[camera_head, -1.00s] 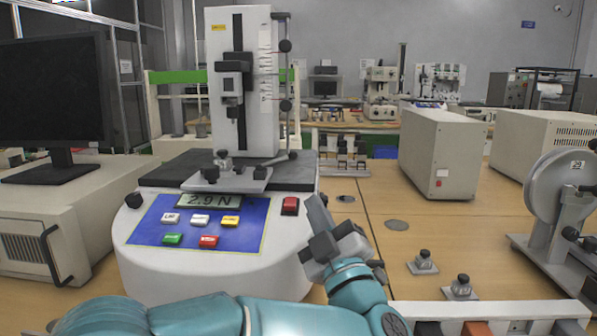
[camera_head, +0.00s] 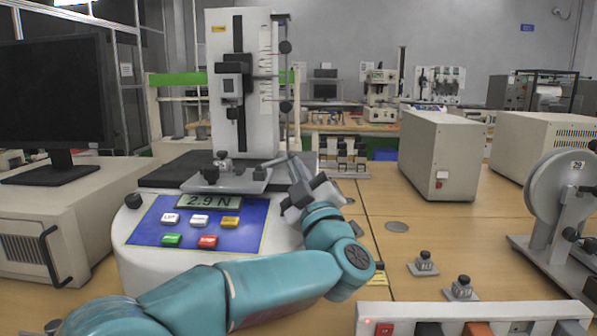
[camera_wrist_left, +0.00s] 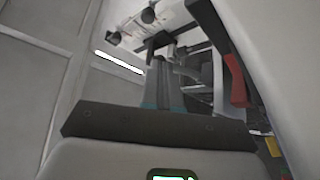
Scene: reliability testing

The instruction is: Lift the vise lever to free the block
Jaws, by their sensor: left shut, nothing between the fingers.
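The small grey metal vise (camera_head: 225,180) sits on the dark plate of the test stand, left of my left gripper in the head view. Its lever (camera_head: 273,161) points right, low and close to level, and its dark end is at or behind my fingertips. I cannot tell whether they touch. A dark knobbed piece (camera_head: 222,160) stands on the vise; I cannot clearly pick out the block. My left gripper (camera_head: 296,164) is shut and empty, its fingers pointing up and away at the plate's right edge. The closed fingers also show in the left wrist view (camera_wrist_left: 162,82).
The test stand column (camera_head: 260,90) rises behind the vise. The round white base carries a panel (camera_head: 190,222) with several buttons and a 2.9 N display (camera_head: 208,201). A grey box (camera_head: 440,155) stands at right, and a reel fixture (camera_head: 560,185) farther right.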

